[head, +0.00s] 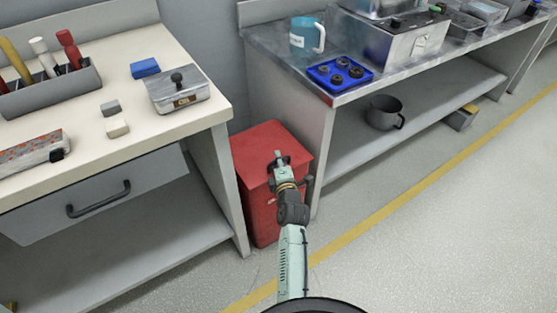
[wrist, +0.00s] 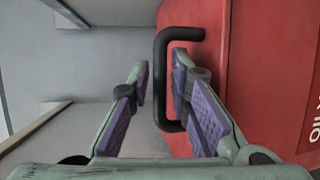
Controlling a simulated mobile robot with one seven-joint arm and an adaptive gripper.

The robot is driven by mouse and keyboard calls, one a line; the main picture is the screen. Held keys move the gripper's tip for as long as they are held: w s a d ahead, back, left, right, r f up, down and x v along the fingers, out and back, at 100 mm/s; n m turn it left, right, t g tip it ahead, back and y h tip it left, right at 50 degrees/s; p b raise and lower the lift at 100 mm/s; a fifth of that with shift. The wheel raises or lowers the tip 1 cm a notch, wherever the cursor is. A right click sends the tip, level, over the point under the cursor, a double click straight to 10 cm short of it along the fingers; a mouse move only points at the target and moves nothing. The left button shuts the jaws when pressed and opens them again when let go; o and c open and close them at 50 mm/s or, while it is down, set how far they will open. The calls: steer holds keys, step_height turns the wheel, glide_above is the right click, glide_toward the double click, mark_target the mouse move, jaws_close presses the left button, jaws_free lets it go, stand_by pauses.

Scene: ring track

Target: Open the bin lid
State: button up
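The red bin (head: 258,205) stands on the floor between the two benches, with its flat red lid (head: 258,143) on top, and the lid looks closed. My gripper (head: 281,163) reaches over the bin and hides part of its top and front. In the wrist view, my gripper (wrist: 160,78) is open, its two purple-padded fingers apart. A black bar handle (wrist: 161,62) stands off a red surface (wrist: 255,75). Its long bar lies in the gap between the fingers, nearer the right one, which hides part of it. I cannot tell whether they touch.
A cream-topped bench (head: 180,55) with a drawer stands close on the left. A metal bench (head: 262,38) with a lower shelf stands on the right, near the bin. Open floor (head: 440,220) with a yellow line lies to the right.

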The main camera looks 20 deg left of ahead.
steer(key=shift+c, duration=0.5)
jaws_close()
